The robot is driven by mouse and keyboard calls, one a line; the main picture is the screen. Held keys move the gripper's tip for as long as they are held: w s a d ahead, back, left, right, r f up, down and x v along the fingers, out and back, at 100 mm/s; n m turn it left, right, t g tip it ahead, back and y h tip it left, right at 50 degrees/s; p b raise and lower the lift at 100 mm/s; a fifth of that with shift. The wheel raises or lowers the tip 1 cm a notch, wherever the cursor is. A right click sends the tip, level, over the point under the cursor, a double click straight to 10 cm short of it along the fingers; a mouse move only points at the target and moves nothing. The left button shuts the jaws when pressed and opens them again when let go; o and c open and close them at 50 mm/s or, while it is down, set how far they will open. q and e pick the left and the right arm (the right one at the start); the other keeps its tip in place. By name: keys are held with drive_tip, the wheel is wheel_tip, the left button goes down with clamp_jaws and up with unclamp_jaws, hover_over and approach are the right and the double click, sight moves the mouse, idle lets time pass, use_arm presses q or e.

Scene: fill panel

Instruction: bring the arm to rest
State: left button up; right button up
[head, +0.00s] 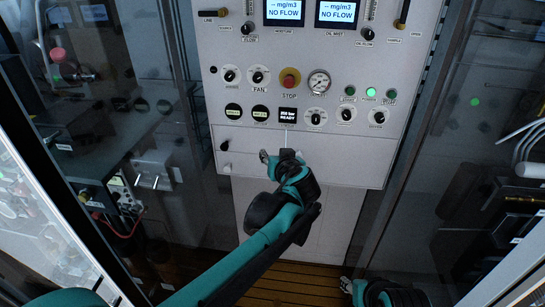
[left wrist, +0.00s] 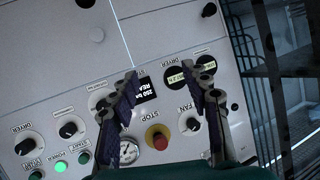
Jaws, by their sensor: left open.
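My left gripper (head: 279,157) is in front of the lower middle of the white fill panel (head: 310,165), just below the small black READY display (head: 288,114). In the left wrist view its two dark fingers (left wrist: 168,88) are spread apart with nothing between them. The same display (left wrist: 146,84) shows behind the fingers, partly covered. I cannot tell how far the fingertips are from the panel. A teal and black part of my right arm (head: 385,293) shows at the bottom edge.
The panel carries a red stop button (head: 290,79), a round gauge (head: 319,82), several black knobs and two screens reading NO FLOW. A green lamp (head: 371,92) glows. Glass-sided frames and equipment stand on both sides. A wooden slatted floor (head: 290,285) lies below.

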drive_tip(key=shift+w+d, duration=0.1)
use_arm(q)
drive_tip(key=s+a+f+g+b, duration=0.4)
drive_tip(key=s+a+f, duration=0.6)
drive_tip(key=s+a, duration=0.4)
use_arm(e)
wheel_tip(320, 180, down, 8)
drive_tip(key=b, duration=0.3)
drive_tip(key=shift+r+b, duration=0.15)
drive_tip(key=shift+b, duration=0.2)
use_arm(q)
drive_tip(key=s+f+m+g+h, duration=0.1)
drive_tip(key=s+f+h, duration=0.2)
drive_tip(key=s+f, duration=0.9)
drive_tip(key=s, duration=0.3)
drive_tip(key=shift+s+g+h, duration=0.35)
drive_tip(key=shift+g+h, duration=0.05)
use_arm(e)
clamp_jaws()
use_arm(q)
drive_tip(key=shift+f, duration=0.1)
